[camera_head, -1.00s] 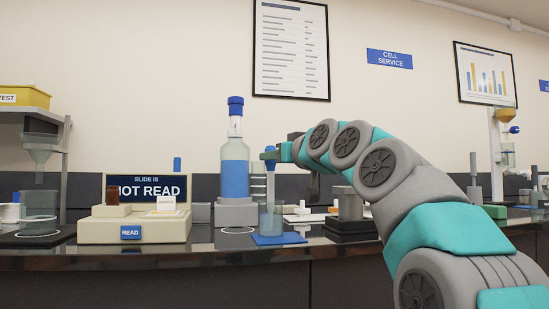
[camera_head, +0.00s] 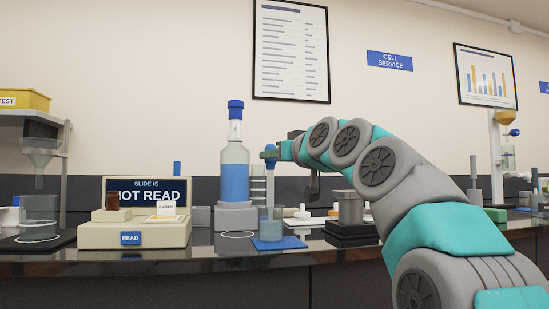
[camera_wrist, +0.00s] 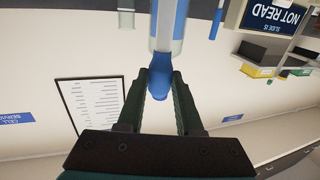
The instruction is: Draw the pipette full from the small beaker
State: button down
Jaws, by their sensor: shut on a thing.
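The pipette has a blue bulb (camera_head: 270,152), and its thin stem points straight down. My gripper (camera_head: 268,154) is shut on the bulb. In the wrist view, the bulb (camera_wrist: 161,80) is between the two dark fingers. The small beaker (camera_head: 270,223) stands on a blue mat (camera_head: 280,243) directly below the pipette and holds bluish liquid. The stem runs down to the beaker; how deep the tip sits is too small to tell. A clear, blue-filled shape above the bulb in the wrist view could be the pipette's barrel or the bottle behind it.
A bottle of blue liquid (camera_head: 235,180) stands on a grey base just left of the beaker. Further left is a slide reader (camera_head: 135,232) with a dark "NOT READ" sign (camera_head: 147,190). A grey block on a black base (camera_head: 350,210) stands to the right.

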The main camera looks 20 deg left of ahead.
notch_tip(320, 180, up, 8)
jog(key=p, duration=0.6)
jog(key=shift+f, duration=0.15)
notch_tip(320, 180, up, 4)
jog(key=p, duration=0.3)
jog(key=shift+p, duration=0.3)
dwell(0.3)
